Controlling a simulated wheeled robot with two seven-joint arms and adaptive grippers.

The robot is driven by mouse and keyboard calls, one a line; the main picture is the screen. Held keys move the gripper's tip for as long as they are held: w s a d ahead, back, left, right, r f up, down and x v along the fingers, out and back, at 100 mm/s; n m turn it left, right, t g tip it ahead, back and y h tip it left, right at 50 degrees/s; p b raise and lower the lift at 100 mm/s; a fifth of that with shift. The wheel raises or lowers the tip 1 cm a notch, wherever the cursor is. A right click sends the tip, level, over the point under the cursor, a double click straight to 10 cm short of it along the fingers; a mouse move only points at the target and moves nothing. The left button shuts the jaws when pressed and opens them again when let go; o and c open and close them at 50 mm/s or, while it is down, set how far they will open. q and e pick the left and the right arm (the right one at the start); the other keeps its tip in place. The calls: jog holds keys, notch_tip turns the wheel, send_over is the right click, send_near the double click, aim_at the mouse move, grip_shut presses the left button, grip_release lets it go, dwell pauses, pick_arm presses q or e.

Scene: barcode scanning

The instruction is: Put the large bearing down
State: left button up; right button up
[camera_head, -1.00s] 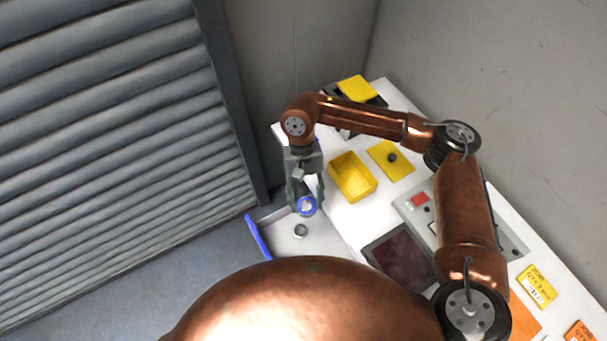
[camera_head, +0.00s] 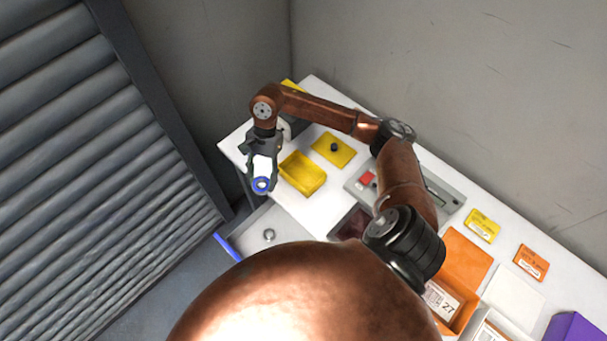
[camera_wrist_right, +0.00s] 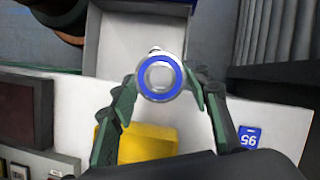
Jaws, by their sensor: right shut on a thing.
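The large bearing (camera_head: 261,184) is a ring with a blue face. My right gripper (camera_head: 262,170) is shut on it and holds it at the left end of the white table. In the right wrist view the bearing (camera_wrist_right: 160,77) sits between the two fingertips (camera_wrist_right: 160,82), with its round opening facing the camera. Behind it in that view are the white table top and a pale open drawer or tray. Whether the bearing touches any surface cannot be told. My left gripper is not in view.
An open drawer-like tray (camera_head: 290,228) with a blue edge holds a small metal part (camera_head: 269,235). A yellow bin (camera_head: 303,174) and a yellow plate (camera_head: 334,149) with a dark knob stand right of the gripper. Orange boxes (camera_head: 466,262) lie further right.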

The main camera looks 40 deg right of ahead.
jog(key=s+d+r+m+t+p, duration=0.1)
jog(key=s+d+m+t+p, duration=0.15)
jog(key=d+m, duration=0.85)
jog(key=n, duration=0.4)
send_near(300, 177)
jog(key=shift+y, duration=0.3)
jog(key=x, duration=0.6)
jog(key=shift+d+f+p, duration=0.1)
jog(key=shift+p, duration=0.2)
jog(key=shift+f, duration=0.2)
jog(key=o, duration=1.3)
jog(key=shift+o, duration=0.2)
jog(key=shift+r, duration=0.15)
